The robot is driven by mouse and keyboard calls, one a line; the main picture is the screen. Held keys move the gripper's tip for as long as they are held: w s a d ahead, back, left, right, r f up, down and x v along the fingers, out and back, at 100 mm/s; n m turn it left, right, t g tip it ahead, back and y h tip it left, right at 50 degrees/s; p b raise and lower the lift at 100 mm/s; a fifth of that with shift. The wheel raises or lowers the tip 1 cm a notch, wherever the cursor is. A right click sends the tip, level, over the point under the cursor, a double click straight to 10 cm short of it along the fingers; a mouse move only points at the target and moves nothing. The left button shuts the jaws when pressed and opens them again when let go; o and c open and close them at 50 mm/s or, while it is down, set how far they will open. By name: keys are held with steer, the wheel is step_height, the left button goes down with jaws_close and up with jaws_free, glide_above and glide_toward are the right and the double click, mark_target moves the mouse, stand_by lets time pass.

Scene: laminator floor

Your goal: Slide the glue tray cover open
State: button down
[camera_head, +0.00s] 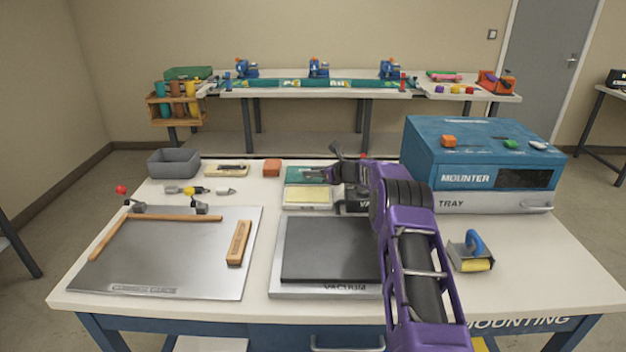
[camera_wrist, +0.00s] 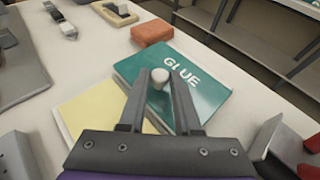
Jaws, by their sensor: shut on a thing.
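The glue tray cover (camera_wrist: 195,88) is a flat green plate marked GLUE with a pale knob (camera_wrist: 159,78). My gripper (camera_wrist: 162,76) is shut on the knob, one finger on each side. Beside the cover lies the pale yellow open part of the glue tray (camera_wrist: 88,120). In the head view the green cover (camera_head: 303,173) sits behind the yellow tray part (camera_head: 307,196), and my gripper (camera_head: 328,176) reaches to it from the right. The fingertips are hard to make out there.
A brick-coloured block (camera_head: 271,168) stands just left of the cover. The vacuum plate (camera_head: 325,250) lies in front, partly behind my arm. The blue mounter (camera_head: 480,150) stands right. A metal sheet (camera_head: 170,260) lies left, and a grey bin (camera_head: 174,163) stands back left.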

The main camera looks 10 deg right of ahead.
steer(key=shift+w+d, duration=0.15)
steer(key=shift+w, duration=0.5)
steer(key=c, duration=0.6)
jaws_free()
steer(key=shift+d+r, duration=0.1)
steer(key=shift+s+d+r, duration=0.25)
steer(key=shift+s+d, duration=0.1)
steer(key=shift+s, duration=0.15)
steer(key=v, duration=1.6)
steer(key=shift+s+a+b, duration=0.1)
steer(key=shift+a+b, duration=0.05)
steer(key=shift+b, duration=0.15)
